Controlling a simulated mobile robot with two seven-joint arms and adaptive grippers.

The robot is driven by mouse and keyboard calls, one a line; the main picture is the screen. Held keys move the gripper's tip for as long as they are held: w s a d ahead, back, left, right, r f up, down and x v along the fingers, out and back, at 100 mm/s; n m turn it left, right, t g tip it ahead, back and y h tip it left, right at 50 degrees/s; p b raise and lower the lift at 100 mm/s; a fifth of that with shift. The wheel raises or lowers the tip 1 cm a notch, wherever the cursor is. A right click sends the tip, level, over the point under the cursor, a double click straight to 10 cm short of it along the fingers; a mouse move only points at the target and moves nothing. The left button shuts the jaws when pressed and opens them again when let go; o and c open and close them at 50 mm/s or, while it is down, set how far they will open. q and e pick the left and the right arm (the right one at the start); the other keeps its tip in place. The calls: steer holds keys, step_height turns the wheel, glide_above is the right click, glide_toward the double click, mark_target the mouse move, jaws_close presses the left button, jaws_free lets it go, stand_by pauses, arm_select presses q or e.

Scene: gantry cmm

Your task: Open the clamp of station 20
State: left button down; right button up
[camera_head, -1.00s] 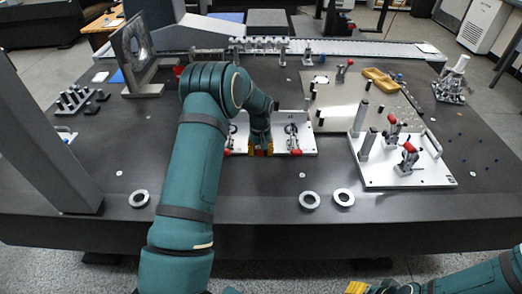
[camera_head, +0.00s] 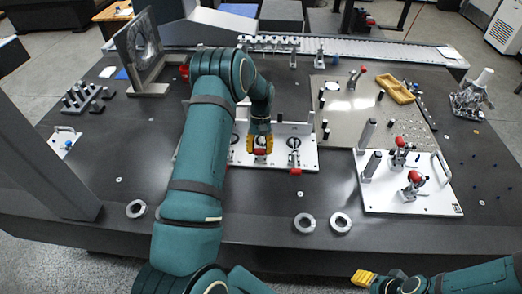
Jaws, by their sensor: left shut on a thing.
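A white fixture plate (camera_head: 277,159) lies mid-table with a row of red-handled toggle clamps. My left gripper (camera_head: 260,148), with yellow fingertips, is shut on the middle clamp's red handle (camera_head: 260,153). That handle stands higher and farther back than the red handle of the right clamp (camera_head: 296,171), which sits at the plate's front edge. My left arm hides the plate's left part and any clamp there. I cannot read a station number. My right gripper (camera_head: 364,278) is at the bottom edge, away from the clamps; its jaw opening is unclear.
A second white plate (camera_head: 430,200) at right carries posts and two red-handled clamps. Behind it are a beige panel (camera_head: 345,130) and a yellow tray (camera_head: 396,91). Metal rings (camera_head: 340,222) lie near the front edge. A framed disc (camera_head: 144,45) stands at back left.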

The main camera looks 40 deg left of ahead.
arm_select(q)
steer(key=shift+w+a+r, duration=0.25)
steer(key=shift+w+a, duration=0.05)
steer(key=shift+w, duration=0.2)
steer(key=shift+w+a+r, duration=0.25)
steer(key=shift+w+a, duration=0.05)
steer(key=shift+w, duration=0.2)
stand_by(1.2)
steer(key=shift+c, duration=2.1)
jaws_free()
steer(key=shift+f, duration=0.1)
steer(key=v, duration=1.2)
